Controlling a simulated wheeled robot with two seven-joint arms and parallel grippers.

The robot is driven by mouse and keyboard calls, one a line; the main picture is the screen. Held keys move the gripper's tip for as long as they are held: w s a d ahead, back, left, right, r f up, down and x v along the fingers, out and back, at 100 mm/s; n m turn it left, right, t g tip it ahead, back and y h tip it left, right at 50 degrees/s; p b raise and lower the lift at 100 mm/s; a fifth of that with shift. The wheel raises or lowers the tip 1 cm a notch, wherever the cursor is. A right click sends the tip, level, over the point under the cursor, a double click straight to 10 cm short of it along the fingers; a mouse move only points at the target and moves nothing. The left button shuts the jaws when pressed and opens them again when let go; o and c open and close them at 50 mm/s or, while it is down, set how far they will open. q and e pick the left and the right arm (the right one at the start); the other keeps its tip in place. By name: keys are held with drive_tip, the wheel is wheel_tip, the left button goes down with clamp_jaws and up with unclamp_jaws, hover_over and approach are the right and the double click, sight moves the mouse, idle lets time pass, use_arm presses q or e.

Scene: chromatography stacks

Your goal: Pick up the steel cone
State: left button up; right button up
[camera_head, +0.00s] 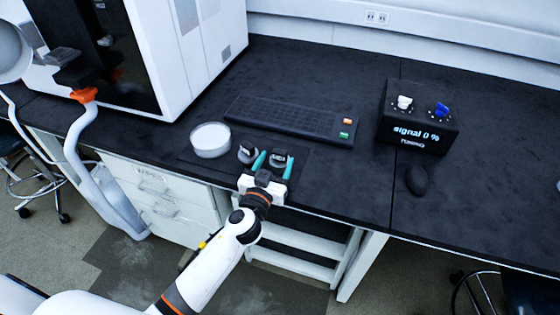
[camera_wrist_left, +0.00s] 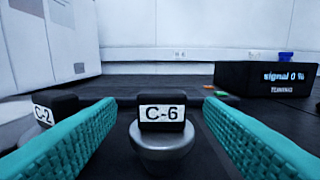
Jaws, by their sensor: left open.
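A steel piece with a round, tapering silver base and a black top labelled C-6 (camera_wrist_left: 160,147) stands upright between the fingers of my left gripper (camera_head: 274,163) in the left wrist view. My left gripper's teal fingers are open on either side of it, with visible gaps. In the head view this piece (camera_head: 279,156) shows at the front of the bench. A similar piece labelled C-2 (camera_wrist_left: 52,108) stands to the left, outside the left finger and partly hidden by it; it also shows in the head view (camera_head: 247,151). My right gripper is not in view.
A white round dish (camera_head: 211,139) stands left of the pieces. A black keyboard-like panel (camera_head: 290,118) lies behind them. A box reading "signal 0 %" (camera_head: 418,122) and a dark mouse-like object (camera_head: 416,180) are at right. A large white instrument (camera_head: 190,45) stands behind left.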

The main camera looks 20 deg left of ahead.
sight(279, 156)
use_arm(q)
drive_tip(key=w, duration=0.3)
drive_tip(key=shift+w+d+r, duration=0.15)
drive_tip(key=shift+w, duration=0.15)
drive_tip(key=c, duration=1.2)
